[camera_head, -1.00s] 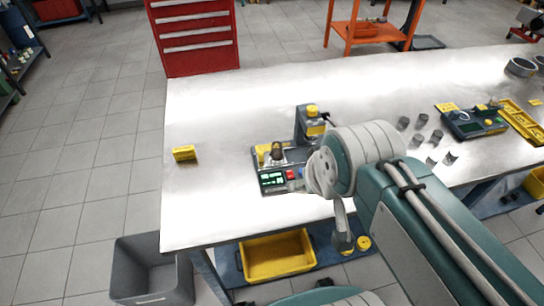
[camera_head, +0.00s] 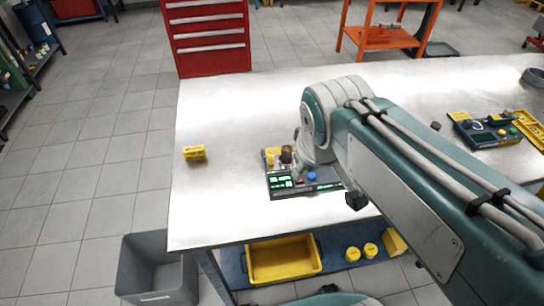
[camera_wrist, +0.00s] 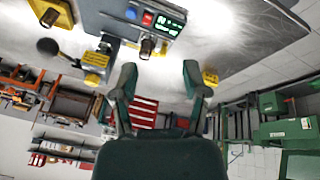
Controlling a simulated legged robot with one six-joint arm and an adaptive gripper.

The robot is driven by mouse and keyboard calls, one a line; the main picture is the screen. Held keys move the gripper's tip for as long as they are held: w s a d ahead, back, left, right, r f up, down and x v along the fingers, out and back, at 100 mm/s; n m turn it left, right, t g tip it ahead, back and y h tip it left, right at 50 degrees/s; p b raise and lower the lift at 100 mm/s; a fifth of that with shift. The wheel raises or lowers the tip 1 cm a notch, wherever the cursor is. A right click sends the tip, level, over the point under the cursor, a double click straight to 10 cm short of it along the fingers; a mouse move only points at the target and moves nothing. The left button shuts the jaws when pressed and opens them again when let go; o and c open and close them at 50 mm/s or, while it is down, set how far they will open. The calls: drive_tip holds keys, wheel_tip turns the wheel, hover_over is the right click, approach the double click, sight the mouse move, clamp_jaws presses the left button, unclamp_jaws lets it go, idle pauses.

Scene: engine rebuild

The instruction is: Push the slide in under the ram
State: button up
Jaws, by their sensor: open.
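The press station (camera_head: 275,193) stands on the bench with a lit green display, a red button and a blue button. A brown cylindrical part (camera_head: 287,153) stands upright on it beside a yellow piece (camera_head: 269,156). The wrist view also shows the brown part (camera_wrist: 147,46) near the display. A dark post with yellow pieces (camera_wrist: 95,60), apparently the ram's, stands left of it there, with a black ball knob (camera_wrist: 47,47) further left. I cannot make out the slide's exact edges. My gripper (camera_wrist: 157,78) is open and empty, apart from the brown part. My arm hides the gripper and ram in the head view.
A yellow block (camera_head: 194,153) lies on clear bench left of the station. A second device (camera_head: 480,132) and a yellow tray (camera_head: 530,128) are at the right. A yellow bin (camera_head: 284,257) sits below the bench, a grey bin (camera_head: 157,268) on the floor.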

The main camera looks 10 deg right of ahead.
drive_tip(key=w+a+f+n+g+h, duration=0.1)
drive_tip(key=w+a+n+g+h, duration=0.15)
drive_tip(key=w+n, duration=0.6)
drive_tip(key=n+g+h, duration=0.1)
drive_tip(key=n+h, duration=0.1)
drive_tip(key=n, duration=0.5)
approach(269, 155)
drive_tip(key=shift+m+y, duration=0.25)
drive_tip(key=shift+y, duration=0.1)
drive_tip(key=x, duration=1)
drive_tip(key=shift+d+f, duration=0.25)
drive_tip(key=shift+d, duration=0.2)
clamp_jaws()
